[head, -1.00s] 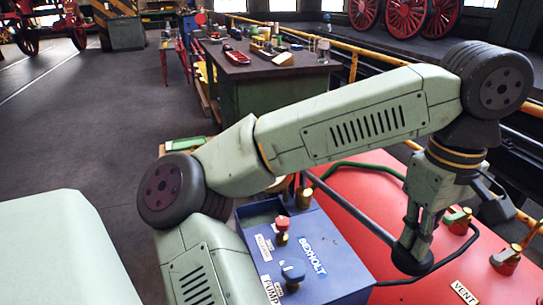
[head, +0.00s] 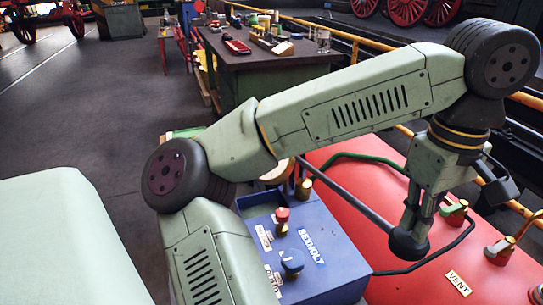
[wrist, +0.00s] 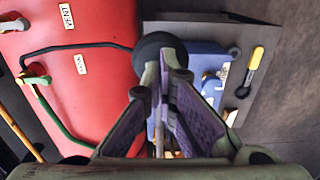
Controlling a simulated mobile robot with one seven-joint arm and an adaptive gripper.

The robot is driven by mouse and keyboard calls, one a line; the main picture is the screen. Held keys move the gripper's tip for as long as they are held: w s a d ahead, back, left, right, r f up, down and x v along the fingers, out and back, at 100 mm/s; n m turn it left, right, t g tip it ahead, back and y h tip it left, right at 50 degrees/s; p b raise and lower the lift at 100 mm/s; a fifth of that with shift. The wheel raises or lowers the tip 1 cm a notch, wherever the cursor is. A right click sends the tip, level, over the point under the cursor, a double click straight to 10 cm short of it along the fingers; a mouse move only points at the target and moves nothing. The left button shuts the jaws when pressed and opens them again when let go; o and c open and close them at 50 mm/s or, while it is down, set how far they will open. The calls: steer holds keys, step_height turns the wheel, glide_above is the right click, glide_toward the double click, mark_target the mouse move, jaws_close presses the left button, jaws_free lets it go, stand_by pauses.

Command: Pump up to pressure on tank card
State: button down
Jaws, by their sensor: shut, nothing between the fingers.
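A blue pump box (head: 322,240) lettered BEXHOLT stands beside a red tank (head: 385,185). It carries a red knob (head: 282,215) and a blue knob (head: 292,261). A dark lever (head: 345,195) slants from the box's far end to a black ball knob (head: 408,244) over the tank. My gripper (head: 413,226) points down at the ball, its fingertips at or against the top; contact is unclear. In the wrist view the shut fingers (wrist: 165,72) overlap the ball (wrist: 158,48), with nothing between them. I cannot make out a tank card or pressure reading.
A VENT label (head: 458,283) and brass fittings (head: 499,250) sit on the tank. Dark and green hoses (head: 365,156) cross it. A yellow railing (head: 375,43) runs behind. A workbench (head: 265,50) with tools stands farther back. Open floor (head: 100,120) lies left.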

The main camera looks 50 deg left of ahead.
step_height(320, 180, down, 16)
steer(key=b, duration=1.2)
step_height(320, 180, up, 17)
steer(key=p, duration=1.4)
steer(key=shift+f, duration=0.1)
step_height(320, 180, down, 17)
steer(key=b, duration=1.4)
step_height(320, 180, up, 17)
steer(key=p, duration=1.4)
steer(key=shift+f, duration=0.15)
